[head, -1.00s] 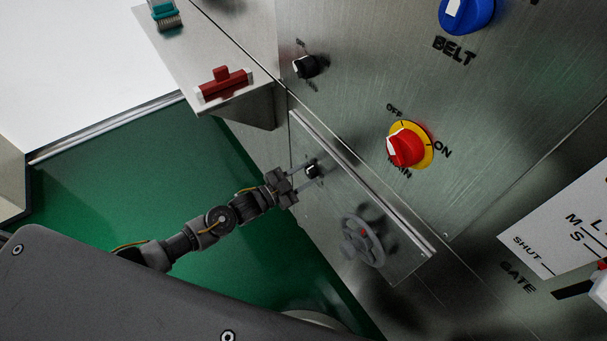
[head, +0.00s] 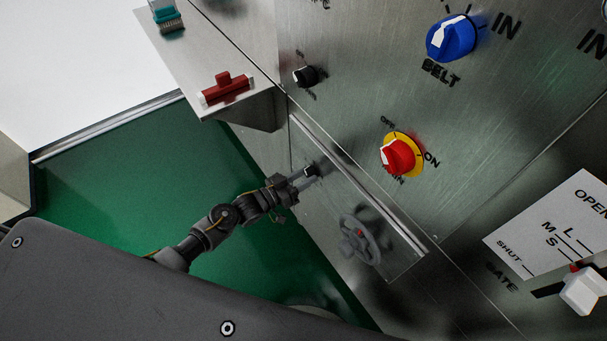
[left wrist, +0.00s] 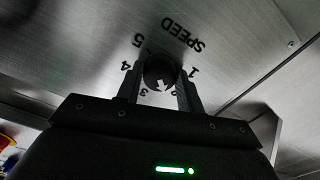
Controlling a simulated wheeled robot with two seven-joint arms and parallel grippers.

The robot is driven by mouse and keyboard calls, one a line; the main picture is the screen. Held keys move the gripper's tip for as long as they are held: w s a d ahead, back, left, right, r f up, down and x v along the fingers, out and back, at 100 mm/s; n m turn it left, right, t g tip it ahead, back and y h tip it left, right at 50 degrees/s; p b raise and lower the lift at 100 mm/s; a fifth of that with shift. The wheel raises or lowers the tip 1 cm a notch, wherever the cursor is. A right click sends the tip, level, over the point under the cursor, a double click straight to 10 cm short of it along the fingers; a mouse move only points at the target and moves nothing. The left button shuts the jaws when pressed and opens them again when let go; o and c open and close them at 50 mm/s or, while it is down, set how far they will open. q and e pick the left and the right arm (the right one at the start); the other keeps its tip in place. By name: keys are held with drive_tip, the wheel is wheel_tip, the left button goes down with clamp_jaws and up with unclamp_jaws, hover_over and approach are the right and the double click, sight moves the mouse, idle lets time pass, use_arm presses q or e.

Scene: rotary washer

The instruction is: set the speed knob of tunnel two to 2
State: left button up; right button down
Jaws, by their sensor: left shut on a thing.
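The small black speed knob (left wrist: 160,70) sits on a metal panel under the word SPEED in the left wrist view, ringed by the numbers 1 to 5. Its pale pointer mark faces the lower side of the dial, around 2 and 3; the exact setting is hard to read. My left gripper (left wrist: 161,90) is shut on the knob, one finger on each side. In the head view, my left gripper (head: 306,174) reaches the recessed panel at the knob (head: 311,170), which it partly hides. My right gripper is not in view.
A grey handwheel (head: 360,240) is right of the gripper, below a metal rail (head: 360,185). The red MAIN switch (head: 398,156), blue BELT knob (head: 452,38) and another black knob (head: 305,76) are on the upper panel. A red-handled object (head: 226,90) lies on a shelf.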

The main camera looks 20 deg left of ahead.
use_arm(q)
drive_tip(key=shift+a+n+p, duration=0.1)
drive_tip(key=shift+n+p, duration=0.25)
drive_tip(key=shift+n, duration=0.65)
drive_tip(key=o, duration=1)
drive_tip(key=v, duration=1)
drive_tip(key=shift+s+a+b, duration=0.25)
drive_tip(key=shift+s+b, duration=0.05)
drive_tip(key=shift+b, duration=0.1)
